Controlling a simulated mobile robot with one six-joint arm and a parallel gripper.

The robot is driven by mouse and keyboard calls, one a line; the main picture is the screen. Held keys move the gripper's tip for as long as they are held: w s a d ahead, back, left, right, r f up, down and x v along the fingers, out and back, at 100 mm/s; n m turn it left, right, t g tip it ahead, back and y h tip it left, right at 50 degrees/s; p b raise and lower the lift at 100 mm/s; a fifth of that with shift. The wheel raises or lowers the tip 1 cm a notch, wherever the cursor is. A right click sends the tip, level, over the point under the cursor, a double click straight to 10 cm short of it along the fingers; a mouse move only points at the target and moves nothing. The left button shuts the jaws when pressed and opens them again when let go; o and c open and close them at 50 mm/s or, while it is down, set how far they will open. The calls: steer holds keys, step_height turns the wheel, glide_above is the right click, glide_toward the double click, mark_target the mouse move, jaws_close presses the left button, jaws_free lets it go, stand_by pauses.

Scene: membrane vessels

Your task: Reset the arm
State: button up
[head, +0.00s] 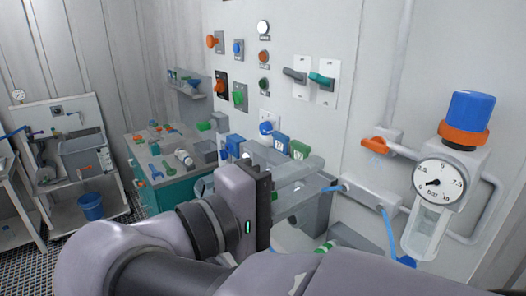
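My arm reaches up from the bottom of the head view, with its purple-grey links in front of the wall panel. My gripper (300,186) is at the arm's end, near the middle of the view, pointing right towards the panel's lower part. Grey bar-like parts show beyond its dark mounting plate, but I cannot tell clearly which are fingers and which are fixtures behind. No held object can be made out. The arm hides part of the floor and lower wall.
A panel with switches and lamps (263,57) fills the wall. A blue-capped pressure regulator with gauge (438,184) and an orange-handled valve (375,146) are at right. A teal workbench with tools (160,195), a grey sink (85,155) and a blue bucket (91,206) stand left.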

steer(key=shift+s+a+f, duration=0.1)
steer(key=shift+s+a, duration=0.15)
steer(key=shift+a, duration=0.05)
steer(key=s+d+f+m+g+y, duration=0.2)
steer(key=s+d+f+g+y, duration=0.45)
steer(key=d+f, duration=0.7)
steer(key=s+a+f+m+g+y, duration=0.1)
steer(key=s+a+f+m+y, duration=0.3)
steer(key=s+a+f+y, duration=0.3)
steer(key=w+a+m+t+y, duration=0.1)
steer(key=w+a+m, duration=0.1)
steer(key=w+a+m+t+y, duration=0.2)
steer(key=m, duration=0.1)
steer(key=shift+f+y, duration=0.15)
steer(key=shift+y, duration=0.1)
